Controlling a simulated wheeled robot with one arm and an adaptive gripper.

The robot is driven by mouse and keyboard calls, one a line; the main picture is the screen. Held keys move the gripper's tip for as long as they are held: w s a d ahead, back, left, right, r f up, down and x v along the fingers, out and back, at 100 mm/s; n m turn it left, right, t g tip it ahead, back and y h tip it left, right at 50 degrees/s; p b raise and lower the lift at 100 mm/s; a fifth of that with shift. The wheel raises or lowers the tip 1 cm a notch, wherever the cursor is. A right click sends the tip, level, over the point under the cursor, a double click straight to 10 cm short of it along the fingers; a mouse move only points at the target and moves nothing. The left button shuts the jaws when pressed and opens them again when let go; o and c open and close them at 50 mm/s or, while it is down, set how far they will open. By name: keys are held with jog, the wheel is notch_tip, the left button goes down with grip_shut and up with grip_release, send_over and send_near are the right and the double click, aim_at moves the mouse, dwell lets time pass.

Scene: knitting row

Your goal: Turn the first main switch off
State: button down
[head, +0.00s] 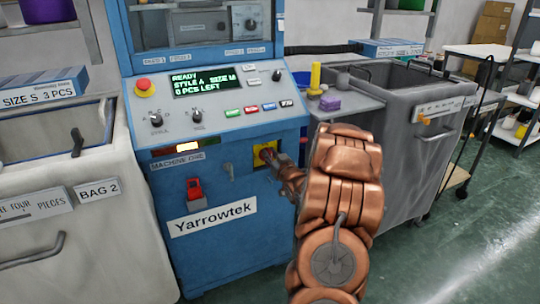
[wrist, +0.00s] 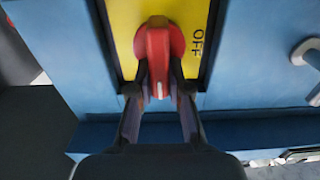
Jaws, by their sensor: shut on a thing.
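The main switch is a red rotary handle (wrist: 158,50) on a yellow plate (wrist: 118,30) marked OFF, which appears sideways at the right of the handle in the wrist view. In the head view the yellow plate (head: 259,161) is on the lower front of the blue machine labelled Machine One, partly hidden by my gripper. My gripper (wrist: 158,90) is shut on the red handle, one finger on each side. A white line on the handle points down in the wrist view, toward my gripper. In the head view my gripper (head: 276,163) reaches the switch from the right.
The control panel (head: 205,95) above has a lit display, a red emergency button (head: 144,87) and several knobs. A red lever-like part (head: 194,189) sits left of the switch. A grey bin (head: 385,150) stands right, a pale bin (head: 60,190) left. Green floor (head: 450,240) is open at right.

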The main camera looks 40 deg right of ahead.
jog(key=shift+f+b, duration=0.1)
jog(key=shift+b, duration=0.25)
jog(key=n+b, duration=0.3)
jog(key=n, duration=0.1)
jog(key=shift+w+a+f+b, duration=0.1)
jog(key=shift+a+f+b, duration=0.15)
jog(key=shift+a+b, duration=0.1)
jog(key=shift+w+a+f+n+b, duration=0.1)
jog(key=shift+a+f+n+b, duration=0.15)
jog(key=shift+n+b, duration=1.75)
jog(key=shift+w+a+f+n+b, duration=0.1)
jog(key=shift+f+n+b, duration=0.1)
jog(key=shift+n+b, duration=1.85)
jog(key=shift+a+f+n+b, duration=0.25)
jog(key=shift+n+b, duration=0.85)
jog(key=shift+n, duration=1.75)
jog(key=c, duration=1.1)
grip_release()
